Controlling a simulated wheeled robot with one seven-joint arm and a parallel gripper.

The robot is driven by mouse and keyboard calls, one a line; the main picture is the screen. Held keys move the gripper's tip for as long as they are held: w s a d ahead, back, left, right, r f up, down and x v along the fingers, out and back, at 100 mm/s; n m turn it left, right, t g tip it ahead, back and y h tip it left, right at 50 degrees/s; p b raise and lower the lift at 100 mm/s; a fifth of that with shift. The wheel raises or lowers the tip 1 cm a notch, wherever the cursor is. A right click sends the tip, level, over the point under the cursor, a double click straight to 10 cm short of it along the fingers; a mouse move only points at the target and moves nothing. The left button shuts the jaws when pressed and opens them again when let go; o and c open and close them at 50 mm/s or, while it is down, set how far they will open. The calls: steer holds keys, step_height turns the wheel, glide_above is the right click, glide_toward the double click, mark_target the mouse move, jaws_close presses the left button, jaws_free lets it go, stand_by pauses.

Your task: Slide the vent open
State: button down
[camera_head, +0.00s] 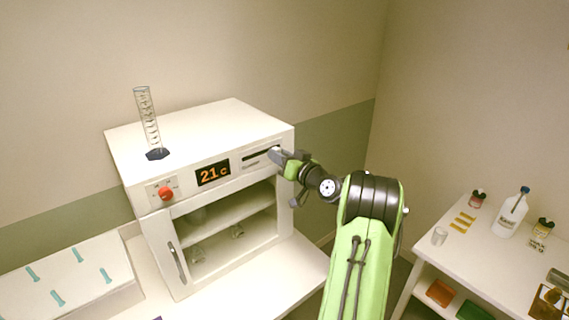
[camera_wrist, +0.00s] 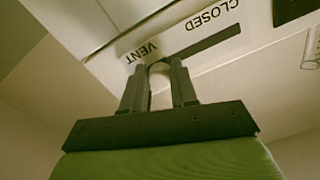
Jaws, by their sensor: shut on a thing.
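The white oven-like cabinet (camera_head: 190,232) stands on a white table, with a vent slot (camera_head: 258,157) at the upper right of its front panel. In the wrist view the dark vent slot (camera_wrist: 215,42) shows beside the printed words VENT and CLOSED. My gripper (camera_head: 276,155) is at the right end of the slot in the head view. In the wrist view my gripper (camera_wrist: 160,65) is shut on the pale, rounded vent knob (camera_wrist: 160,72), at the VENT end of the slot. The fingers hide part of the knob.
A graduated cylinder (camera_head: 149,122) stands on top of the cabinet. A side table (camera_head: 470,250) at right holds bottles and a small glass. The space in front of the cabinet is partly free.

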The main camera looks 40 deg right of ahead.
steer(key=shift+s+d, duration=0.1)
steer(key=shift+d, duration=0.6)
steer(key=c, duration=0.9)
jaws_free()
steer(key=shift+d, duration=0.15)
steer(key=shift+o, duration=0.2)
